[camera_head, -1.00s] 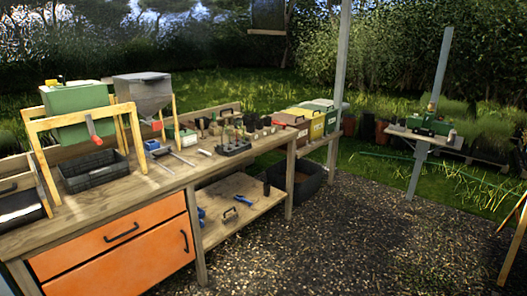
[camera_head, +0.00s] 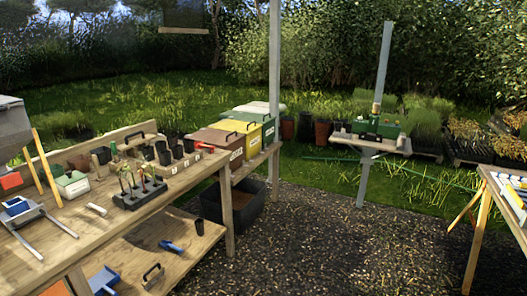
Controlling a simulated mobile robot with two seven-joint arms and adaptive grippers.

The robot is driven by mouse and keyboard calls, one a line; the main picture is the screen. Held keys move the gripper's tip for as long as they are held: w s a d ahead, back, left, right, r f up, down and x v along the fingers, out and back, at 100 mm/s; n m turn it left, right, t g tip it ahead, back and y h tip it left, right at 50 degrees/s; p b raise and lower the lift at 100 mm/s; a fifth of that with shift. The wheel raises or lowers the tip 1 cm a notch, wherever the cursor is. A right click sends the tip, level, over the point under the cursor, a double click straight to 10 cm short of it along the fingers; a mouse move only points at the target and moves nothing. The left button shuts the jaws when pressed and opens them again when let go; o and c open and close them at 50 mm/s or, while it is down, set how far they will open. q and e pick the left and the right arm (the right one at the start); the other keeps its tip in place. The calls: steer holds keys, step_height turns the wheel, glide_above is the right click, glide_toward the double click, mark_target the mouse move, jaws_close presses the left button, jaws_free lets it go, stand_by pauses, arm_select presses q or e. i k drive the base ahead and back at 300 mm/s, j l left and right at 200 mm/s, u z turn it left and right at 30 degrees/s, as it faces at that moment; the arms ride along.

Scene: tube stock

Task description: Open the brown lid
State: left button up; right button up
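The brown lid (camera_head: 212,142) is on the nearest of several lidded bins, standing in a row at the far right end of the wooden workbench. Neither of my grippers shows in the head view.
The long workbench (camera_head: 150,190) runs along the left, with a black tray of seedlings (camera_head: 140,194) and several pots on it. A black tub (camera_head: 240,205) stands on the ground below the bins. The gravel (camera_head: 330,230) is clear.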

mark_target(220, 138)
steer(key=i+l+u, duration=0.15)
steer(key=i, duration=0.35)
steer(key=i+u, duration=0.15)
steer(key=i, duration=0.35)
steer(key=i+l+u, duration=0.15)
steer(key=i, duration=0.3)
steer(key=i+l+u, duration=0.3)
steer(key=u, duration=0.15)
steer(key=i+l+u, duration=0.2)
steer(key=l+u, duration=0.25)
steer(key=i+l+u, duration=0.15)
steer(key=l+u, duration=0.35)
steer(key=j, duration=0.1)
